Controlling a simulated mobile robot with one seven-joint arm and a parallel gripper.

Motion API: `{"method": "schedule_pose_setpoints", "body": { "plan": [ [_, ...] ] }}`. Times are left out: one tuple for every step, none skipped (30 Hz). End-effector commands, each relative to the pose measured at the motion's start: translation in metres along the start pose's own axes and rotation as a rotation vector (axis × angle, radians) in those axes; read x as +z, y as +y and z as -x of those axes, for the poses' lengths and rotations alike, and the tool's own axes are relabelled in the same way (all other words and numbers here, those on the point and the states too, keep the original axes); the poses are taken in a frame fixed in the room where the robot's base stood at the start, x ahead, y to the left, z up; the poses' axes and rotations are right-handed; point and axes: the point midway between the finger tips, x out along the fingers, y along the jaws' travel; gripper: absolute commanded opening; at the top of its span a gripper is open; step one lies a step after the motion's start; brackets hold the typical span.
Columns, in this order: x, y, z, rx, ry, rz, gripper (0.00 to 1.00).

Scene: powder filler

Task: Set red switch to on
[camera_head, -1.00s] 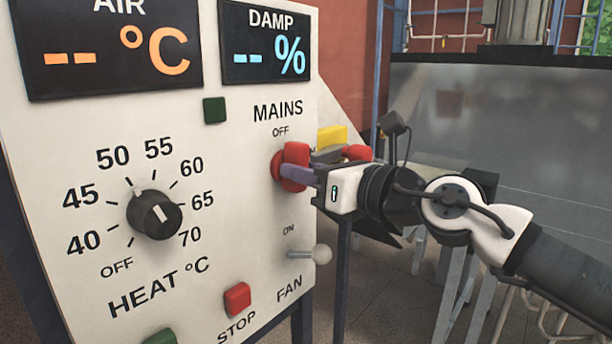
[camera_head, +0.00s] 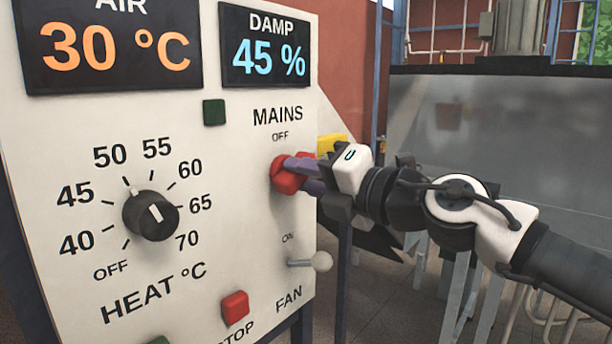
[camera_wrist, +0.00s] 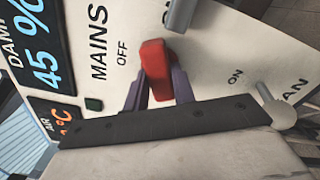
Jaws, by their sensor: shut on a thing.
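The red switch (camera_head: 286,177) is a rotary knob under the words MAINS and OFF on the white control panel (camera_head: 235,190). In the head view it is turned towards horizontal and partly hidden by my fingers. In the wrist view the red switch (camera_wrist: 156,68) shows as a red block between the two purple fingers. My gripper (camera_head: 301,170) comes in from the right and is shut on the knob, one finger above it and one below. Above, the orange air display (camera_head: 110,48) reads 30 °C and the blue damp display (camera_head: 266,48) reads 45 %.
On the panel are a black heat dial (camera_head: 150,215), a red stop button (camera_head: 235,307), a small dark green square (camera_head: 214,112) and a grey-white fan lever (camera_head: 310,262) below the switch. A yellow part (camera_head: 331,143) sits behind my gripper. A large grey metal tank (camera_head: 500,135) stands at right.

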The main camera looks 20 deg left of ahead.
Motion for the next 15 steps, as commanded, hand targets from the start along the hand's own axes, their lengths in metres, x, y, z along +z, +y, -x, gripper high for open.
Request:
{"method": "schedule_pose_setpoints", "body": {
  "plan": [
    [0.0003,0.0008,0.0,-0.001,0.001,-0.046,0.03],
    [0.0004,0.0008,0.0,-0.001,0.001,-0.073,0.03],
    [0.0005,0.0008,0.0,-0.001,0.001,-0.11,0.03],
    [0.0006,0.0008,0.0,-0.001,0.001,-0.138,0.03],
    [0.0006,0.0008,0.0,-0.002,0.001,-0.163,0.03],
    [0.0007,0.0008,0.0001,-0.002,0.0,-0.198,0.03],
    [0.0008,0.0009,0.0001,-0.001,0.0,-0.223,0.03],
    [0.0008,0.0009,0.0001,-0.001,0.0,-0.248,0.03],
    [0.0008,0.0009,0.0001,-0.001,0.0,-0.277,0.03],
    [0.0008,0.0009,0.0001,-0.001,0.0,-0.3,0.03],
    [0.0007,0.001,0.0001,-0.001,0.0,-0.32,0.03],
    [0.0006,0.001,0.0001,-0.001,0.0,-0.347,0.03],
    [0.0006,0.0009,0.0001,-0.001,0.0,-0.365,0.03],
    [0.0006,0.0009,0.0001,-0.001,0.0,-0.383,0.03],
    [0.0005,0.0008,0.0001,-0.001,0.0,-0.405,0.03]
  ]
}}
